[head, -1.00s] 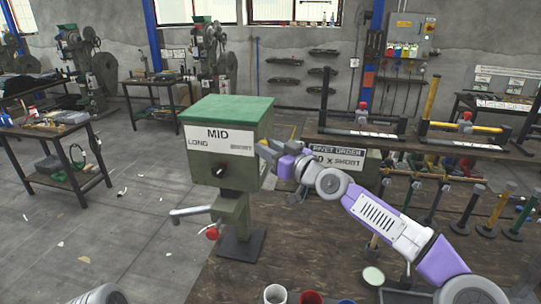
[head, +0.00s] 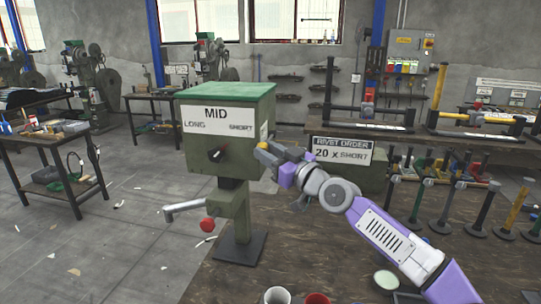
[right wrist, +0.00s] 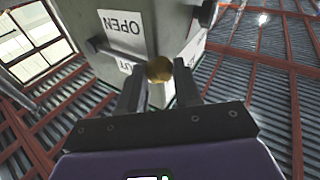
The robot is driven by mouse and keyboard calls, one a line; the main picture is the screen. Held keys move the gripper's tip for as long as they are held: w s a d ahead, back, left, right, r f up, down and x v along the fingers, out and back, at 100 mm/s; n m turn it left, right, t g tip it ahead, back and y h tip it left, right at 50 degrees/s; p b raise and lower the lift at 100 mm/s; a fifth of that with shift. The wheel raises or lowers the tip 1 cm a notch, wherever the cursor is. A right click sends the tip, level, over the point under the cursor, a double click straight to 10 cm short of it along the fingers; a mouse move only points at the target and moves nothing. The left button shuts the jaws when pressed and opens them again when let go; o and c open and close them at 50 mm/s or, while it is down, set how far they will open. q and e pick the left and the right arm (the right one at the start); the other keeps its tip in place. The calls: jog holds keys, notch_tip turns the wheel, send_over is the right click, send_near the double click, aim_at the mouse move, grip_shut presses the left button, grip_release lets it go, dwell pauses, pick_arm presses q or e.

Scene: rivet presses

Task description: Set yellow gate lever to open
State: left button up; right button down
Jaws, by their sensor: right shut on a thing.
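The rivet machine's green-grey box (head: 190,150) stands on a post, with a green lid and a front label reading MID, LONG and SHORT. My right gripper (head: 266,152) is at the right side of this box. In the right wrist view, the yellow rounded knob of the gate lever (right wrist: 159,69) sits between the fingertips of my right gripper (right wrist: 155,82), which is shut on it. An OPEN label (right wrist: 122,22) shows upside down on the box, to the left of the knob. A second label, partly hidden, is near the knob at right. My left gripper is not in view.
A grey crank (head: 183,207) and a red ball (head: 207,225) stick out below the box. A RIVET ORDER sign (head: 341,150) reads 20 x SHORT behind my right arm. Several upright tools stand at the right. Cups (head: 278,295) are at the bottom edge.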

jog(key=shift+w+f, duration=0.1)
jog(key=shift+f, duration=0.65)
jog(key=shift+b, duration=0.3)
jog(key=c, duration=1)
grip_release()
jog(key=shift+w, duration=0.1)
jog(key=shift+o, duration=1.1)
jog(key=shift+w+a, duration=0.1)
jog(key=shift+w, duration=0.05)
jog(key=shift+r, duration=0.15)
jog(key=shift+s, duration=0.2)
